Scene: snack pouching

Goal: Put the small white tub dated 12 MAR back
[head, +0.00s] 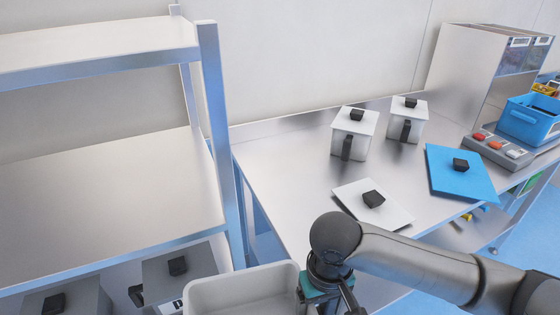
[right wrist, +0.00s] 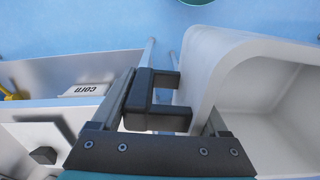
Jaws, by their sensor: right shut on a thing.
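An open, lidless, pale grey-white tub (head: 240,283) is at the bottom of the head view, in front of the gap between shelf rack and table. It fills the right of the right wrist view (right wrist: 215,70), with its inside looking empty. My right gripper (head: 330,300) points down at its right side. In the wrist view a black handle (right wrist: 140,100) lies between the fingers, against the tub wall; the gripper is shut on it. No 12 MAR date is readable on any tub. My left gripper is out of view.
Two lidded white tubs (head: 354,128) (head: 407,118) stand on the steel table (head: 290,165). A white lid (head: 350,199) and a blue lid (head: 440,176) lie there. The rack's middle shelf (head: 110,190) is bare; grey lidded containers (head: 205,262) sit below. A CORN label (right wrist: 90,89) shows.

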